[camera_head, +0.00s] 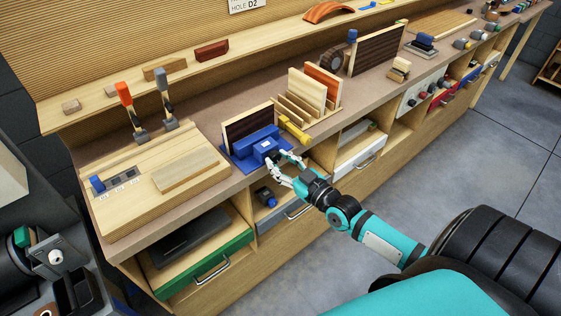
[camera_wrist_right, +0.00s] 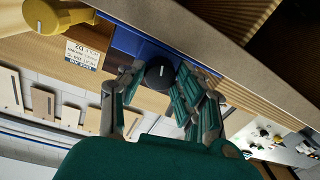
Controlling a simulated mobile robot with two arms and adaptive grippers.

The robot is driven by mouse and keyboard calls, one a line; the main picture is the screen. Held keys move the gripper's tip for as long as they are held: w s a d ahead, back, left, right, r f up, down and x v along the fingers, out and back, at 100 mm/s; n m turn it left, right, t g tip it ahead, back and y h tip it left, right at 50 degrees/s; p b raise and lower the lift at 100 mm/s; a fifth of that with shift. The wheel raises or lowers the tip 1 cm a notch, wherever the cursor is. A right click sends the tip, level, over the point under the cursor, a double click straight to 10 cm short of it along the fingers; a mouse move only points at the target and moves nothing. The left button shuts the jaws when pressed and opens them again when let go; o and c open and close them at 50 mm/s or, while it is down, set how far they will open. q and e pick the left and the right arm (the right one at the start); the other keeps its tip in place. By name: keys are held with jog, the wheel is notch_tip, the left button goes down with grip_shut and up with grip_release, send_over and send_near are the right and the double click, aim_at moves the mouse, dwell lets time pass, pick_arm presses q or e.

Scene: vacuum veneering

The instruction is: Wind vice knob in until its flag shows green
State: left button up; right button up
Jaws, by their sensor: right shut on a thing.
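The blue vice (camera_head: 243,151) sits at the front edge of the bench, with a dark striped board (camera_head: 248,124) upright at its back. My right gripper (camera_head: 281,161) reaches the front of the vice from the right. In the right wrist view, its fingers (camera_wrist_right: 164,90) are on both sides of the round black vice knob (camera_wrist_right: 160,73), closed on it. The knob has a short white mark on its face. The blue vice body (camera_wrist_right: 128,42) shows behind it. I cannot make out a flag or its colour. My left gripper is not in view.
A yellow-handled tool (camera_head: 294,131) lies close to the right of the vice; its yellow end (camera_wrist_right: 55,15) shows in the wrist view. A rack of boards (camera_head: 301,112) stands behind it. A wooden panel (camera_head: 150,190) lies left. Drawers and open shelves are below.

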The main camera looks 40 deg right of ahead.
jog(key=m, duration=0.4)
jog(key=shift+m+p, duration=0.3)
jog(key=shift+p, duration=0.05)
jog(key=o, duration=1.1)
jog(key=shift+o, duration=0.2)
jog(key=s+d, duration=0.1)
jog(key=s, duration=1.1)
jog(key=shift+d+f, duration=0.15)
jog(key=shift+d, duration=0.15)
jog(key=shift+w, duration=0.1)
